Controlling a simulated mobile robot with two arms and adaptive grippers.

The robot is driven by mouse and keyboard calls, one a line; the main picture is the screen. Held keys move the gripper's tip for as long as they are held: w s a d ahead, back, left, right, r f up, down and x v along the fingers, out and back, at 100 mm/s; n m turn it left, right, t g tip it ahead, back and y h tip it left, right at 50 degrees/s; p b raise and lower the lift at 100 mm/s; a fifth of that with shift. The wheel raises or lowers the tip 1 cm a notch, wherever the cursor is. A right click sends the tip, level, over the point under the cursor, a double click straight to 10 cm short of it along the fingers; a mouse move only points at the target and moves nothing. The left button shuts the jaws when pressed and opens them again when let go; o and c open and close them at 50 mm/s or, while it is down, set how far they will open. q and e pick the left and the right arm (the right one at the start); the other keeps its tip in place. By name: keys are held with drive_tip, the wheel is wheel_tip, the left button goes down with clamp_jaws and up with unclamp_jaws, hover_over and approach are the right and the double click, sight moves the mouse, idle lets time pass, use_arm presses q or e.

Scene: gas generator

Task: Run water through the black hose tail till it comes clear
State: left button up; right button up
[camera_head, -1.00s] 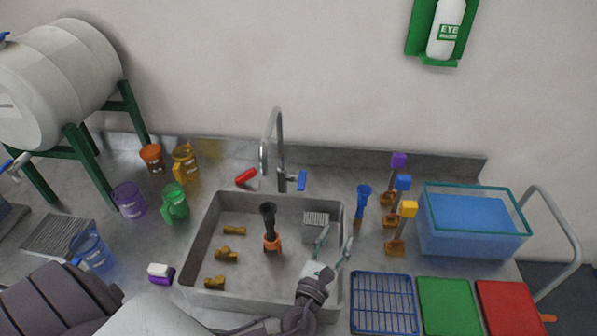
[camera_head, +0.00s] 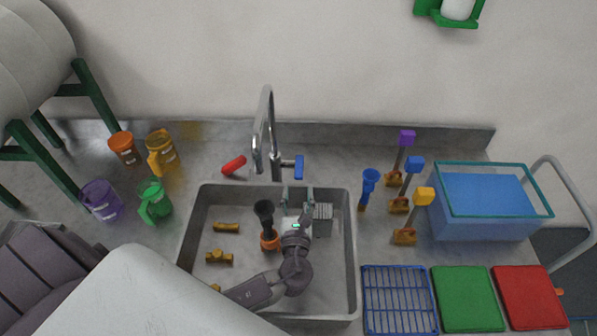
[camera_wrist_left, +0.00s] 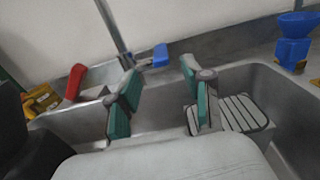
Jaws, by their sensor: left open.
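The black hose tail (camera_head: 265,212), with an orange base (camera_head: 270,241), stands upright in the grey sink (camera_head: 345,270). The faucet (camera_head: 267,120) rises behind the sink, its spout above the back part of the basin; no water shows. Its blue lever (camera_head: 299,167) points right, and it also shows in the left wrist view (camera_wrist_left: 160,55). My left gripper (camera_head: 297,190) is open and empty near the sink's back wall, right of the black hose tail and below the lever. Its two green-padded fingers (camera_wrist_left: 160,90) are apart in the wrist view. My right gripper is not in view.
Brass fittings (camera_head: 226,227) lie at the sink's left; a grey ribbed block (camera_head: 323,219) is right of my gripper. A blue hose tail (camera_head: 369,186) and several coloured-topped pieces stand right of the sink. Colored jugs (camera_head: 154,202) stand left, a red-handled object (camera_head: 233,166) behind.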

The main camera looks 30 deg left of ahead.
sight(299, 178)
use_arm(q)
drive_tip(key=b+x, duration=0.1)
drive_tip(key=x, duration=0.6)
drive_tip(key=shift+w+a+f+b, duration=0.15)
drive_tip(key=shift+w+b, duration=0.05)
drive_tip(key=shift+b, duration=0.1)
drive_tip(key=shift+w+a, duration=0.15)
drive_tip(key=shift+w, duration=0.15)
drive_tip(key=c, duration=0.8)
clamp_jaws()
